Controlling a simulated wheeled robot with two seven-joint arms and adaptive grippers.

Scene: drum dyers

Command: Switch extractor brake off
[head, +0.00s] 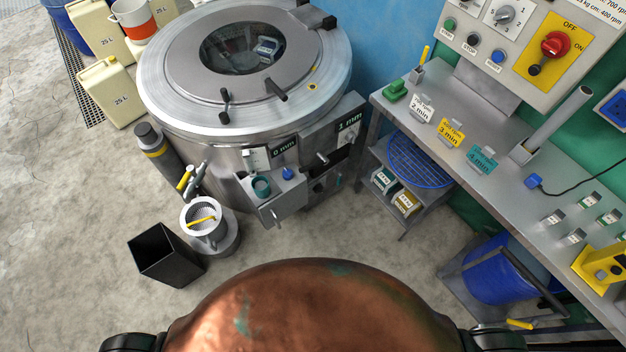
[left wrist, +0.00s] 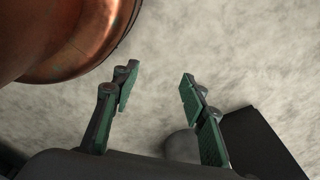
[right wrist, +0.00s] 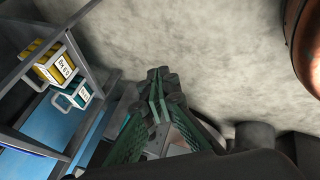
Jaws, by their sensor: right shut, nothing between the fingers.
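The extractor (head: 175,100) is a round steel drum with a glass-windowed lid, at upper centre-left of the head view. A grey box (head: 290,200) on its front carries a blue knob (head: 287,173). A yellow-tipped lever (head: 185,178) stands at its lower left. The wall panel (head: 497,60) has a red rotary switch (head: 555,44) on a yellow plate marked OFF and ON. I cannot tell which control is the brake. My left gripper (left wrist: 158,78) is open and empty above the floor. My right gripper (right wrist: 160,76) is shut and empty. Neither shows in the head view.
A black bin (head: 166,255) and a grey bucket (head: 208,222) stand before the extractor. Yellow canisters (head: 107,92) stand at the left. Open concrete floor lies at lower left.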

